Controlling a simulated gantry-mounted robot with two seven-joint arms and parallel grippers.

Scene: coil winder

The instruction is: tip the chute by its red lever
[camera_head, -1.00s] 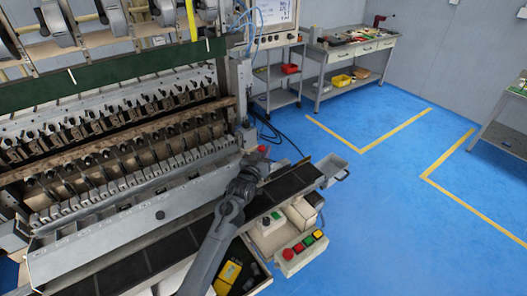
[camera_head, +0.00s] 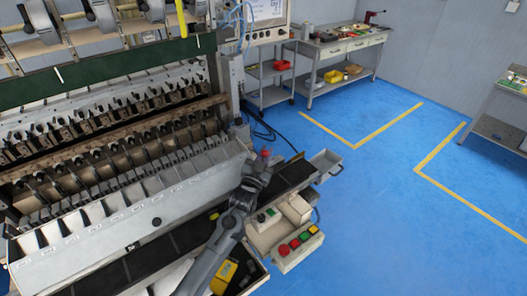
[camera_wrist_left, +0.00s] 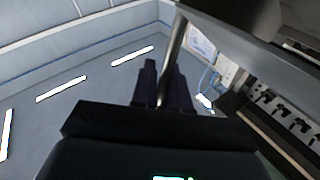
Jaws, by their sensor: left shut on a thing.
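The chute (camera_head: 140,222) is a long grey trough with several compartments along the front of the coil winder. Its pale compartment floors show and its front wall leans outward. The red knob of its lever (camera_head: 265,153) shows at the chute's right end. My left gripper (camera_head: 261,166) is at the lever, just below the knob. In the left wrist view, its dark fingers (camera_wrist_left: 164,90) are shut around a grey rod (camera_wrist_left: 171,45), the lever's shaft. The fingertips are partly hidden by my own wrist in the head view. My right gripper is not in view.
A dark belt (camera_head: 290,177) runs below the chute to a small grey bin (camera_head: 326,163). A control box with coloured buttons (camera_head: 297,246) stands front right, close to my left forearm. Blue floor (camera_head: 400,210) lies open to the right.

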